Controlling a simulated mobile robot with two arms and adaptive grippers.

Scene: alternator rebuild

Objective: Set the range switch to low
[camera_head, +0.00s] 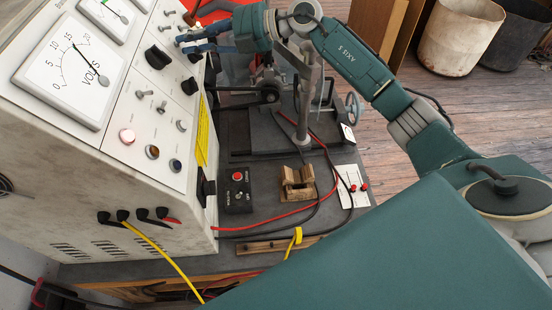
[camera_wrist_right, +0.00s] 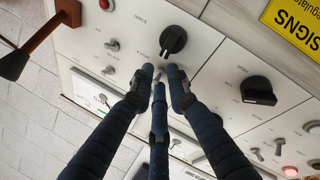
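The white control panel (camera_head: 134,92) of the test bench carries black pointer knobs, toggles and lamps. My right gripper (camera_head: 184,44) reaches the panel's upper right part in the head view. In the right wrist view its dark blue fingers (camera_wrist_right: 161,80) are drawn close together, with tips just below a black pointer knob (camera_wrist_right: 173,40). I cannot tell if the tips touch the panel or hold a small lever. A second black knob (camera_wrist_right: 258,90) sits right of the fingers. The labels are too small to tell which control is the range switch. My left gripper is out of view.
A volts gauge (camera_head: 72,65) is on the panel. A small black box with a red button (camera_head: 237,189), a wooden block (camera_head: 297,183) and red and black cables lie on the grey bench top. Bins (camera_head: 459,38) stand beyond.

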